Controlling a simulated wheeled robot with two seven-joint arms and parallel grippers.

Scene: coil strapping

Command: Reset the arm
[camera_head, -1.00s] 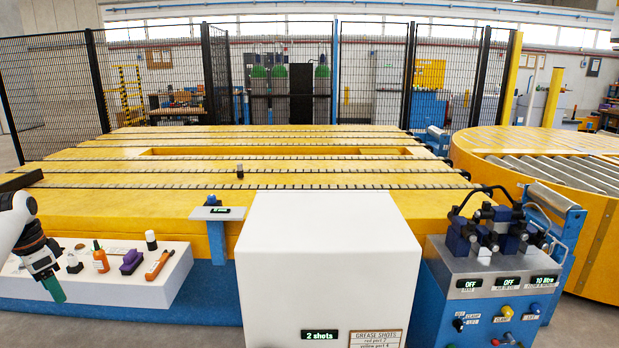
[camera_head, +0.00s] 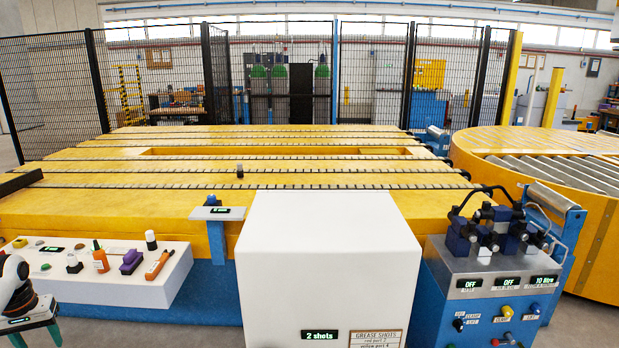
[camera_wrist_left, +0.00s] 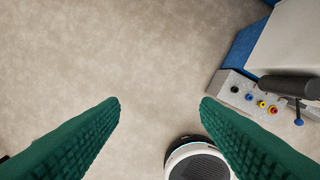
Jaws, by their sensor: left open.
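My left gripper (camera_head: 36,338) is at the lower left corner of the head view, in front of and below the white tool shelf (camera_head: 110,288). Its green fingers are spread apart. In the left wrist view the gripper (camera_wrist_left: 160,102) is open, with nothing between the fingers and bare grey floor (camera_wrist_left: 150,60) beyond them. My right gripper is not in view.
The shelf holds an orange bottle (camera_head: 101,260), a purple brush-like item (camera_head: 131,262) and other small items. A white box (camera_head: 325,260) stands in the middle. A blue valve console (camera_head: 490,310) stands right. The yellow table (camera_head: 120,208) lies behind.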

